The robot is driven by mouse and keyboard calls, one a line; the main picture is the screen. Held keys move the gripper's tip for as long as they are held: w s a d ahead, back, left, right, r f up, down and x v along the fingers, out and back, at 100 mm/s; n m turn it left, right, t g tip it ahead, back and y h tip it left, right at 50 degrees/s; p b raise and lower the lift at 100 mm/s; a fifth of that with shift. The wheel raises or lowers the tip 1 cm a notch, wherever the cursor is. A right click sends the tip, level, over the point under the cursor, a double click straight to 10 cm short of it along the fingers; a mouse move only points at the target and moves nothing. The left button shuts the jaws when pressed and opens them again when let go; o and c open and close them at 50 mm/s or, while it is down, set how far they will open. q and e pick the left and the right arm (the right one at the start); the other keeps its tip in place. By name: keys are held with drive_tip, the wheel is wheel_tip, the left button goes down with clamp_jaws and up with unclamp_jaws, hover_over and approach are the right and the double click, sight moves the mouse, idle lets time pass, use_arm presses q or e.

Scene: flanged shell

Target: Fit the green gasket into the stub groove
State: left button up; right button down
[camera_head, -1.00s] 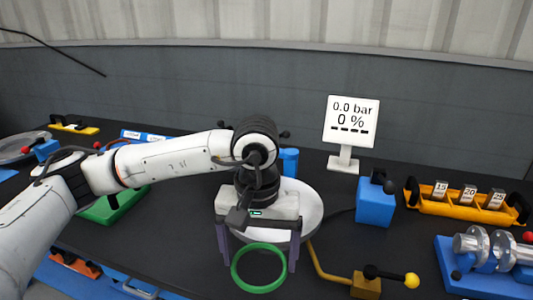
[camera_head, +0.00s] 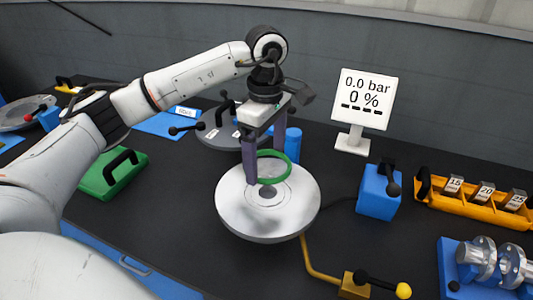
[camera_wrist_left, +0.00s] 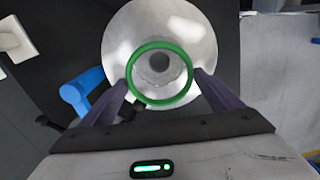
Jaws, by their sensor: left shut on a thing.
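The green gasket (camera_head: 288,168) is a thin ring held between the fingers of my left gripper (camera_head: 262,172), above the round silver flanged stub (camera_head: 240,213). In the left wrist view the gasket (camera_wrist_left: 133,86) lies between the two fingertips (camera_wrist_left: 161,84) and overlaps the stub plate (camera_wrist_left: 190,30), with the dark central hole (camera_wrist_left: 159,62) showing inside the ring. The gasket appears above the plate, not resting on it. The groove itself is not clear to see. My right gripper is not in view.
A display (camera_head: 362,100) reading 0.0 bar stands behind right. A blue block (camera_head: 378,193), an orange tray (camera_head: 462,204) and a silver fitting on a blue base (camera_head: 462,283) are to the right. A green block (camera_head: 112,174) is left.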

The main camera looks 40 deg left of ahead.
use_arm(q)
drive_tip(key=b, duration=0.3)
hover_over(267, 191)
drive_tip(key=shift+s+f, duration=0.1)
drive_tip(key=shift+f, duration=2.2)
drive_tip(key=shift+f+b, duration=0.55)
drive_tip(key=shift+f, duration=0.05)
drive_tip(key=shift+f+b, duration=0.9)
drive_tip(key=shift+f, duration=0.35)
drive_tip(key=o, duration=1)
wheel_tip(267, 191, up, 11)
drive_tip(key=shift+f, duration=0.2)
